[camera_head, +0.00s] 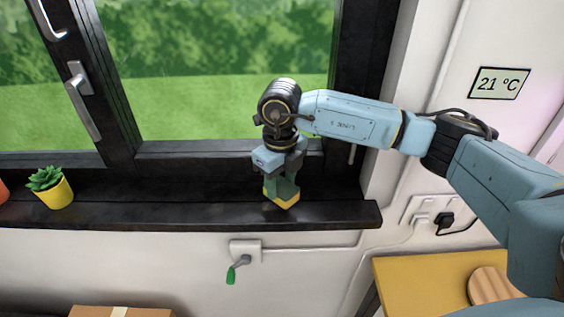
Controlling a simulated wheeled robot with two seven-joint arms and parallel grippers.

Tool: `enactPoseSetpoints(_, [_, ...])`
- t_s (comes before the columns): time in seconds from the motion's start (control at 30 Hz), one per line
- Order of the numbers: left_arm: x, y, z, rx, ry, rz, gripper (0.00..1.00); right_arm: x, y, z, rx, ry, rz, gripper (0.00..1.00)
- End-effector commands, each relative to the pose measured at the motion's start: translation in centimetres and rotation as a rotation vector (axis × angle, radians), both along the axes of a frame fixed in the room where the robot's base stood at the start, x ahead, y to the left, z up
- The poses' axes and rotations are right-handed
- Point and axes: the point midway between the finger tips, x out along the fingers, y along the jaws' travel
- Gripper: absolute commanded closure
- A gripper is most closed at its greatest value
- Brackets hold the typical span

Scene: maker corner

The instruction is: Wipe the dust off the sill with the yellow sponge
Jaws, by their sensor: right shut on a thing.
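The dark sill (180,214) runs along the bottom of the window. My right gripper (281,188) points down over the right part of the sill, with its arm coming in from the right. It is shut on the yellow sponge (284,204), which has a green upper part. The sponge is at the sill's surface; whether it presses on it is hard to tell. Faint greyish patches show on the sill, but I cannot tell dust from reflections. My left gripper is not in view.
A yellow pot with a succulent (50,187) stands on the sill at the left, beside a partly cut-off orange pot (3,192). The sill between pot and sponge is clear.

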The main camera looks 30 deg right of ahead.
Motion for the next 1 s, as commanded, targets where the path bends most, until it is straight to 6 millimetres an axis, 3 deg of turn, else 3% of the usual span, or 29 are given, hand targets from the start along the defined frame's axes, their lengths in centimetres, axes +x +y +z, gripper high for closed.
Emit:
enactPoseSetpoints(0.4, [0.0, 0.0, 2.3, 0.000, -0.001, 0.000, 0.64, 0.1, 0.2, 3.9, 0.001, -0.002, 0.004, 0.78])
enactPoseSetpoints(1.0, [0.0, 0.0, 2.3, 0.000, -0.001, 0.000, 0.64, 0.1, 0.2, 4.1, 0.000, -0.001, 0.004, 0.78])
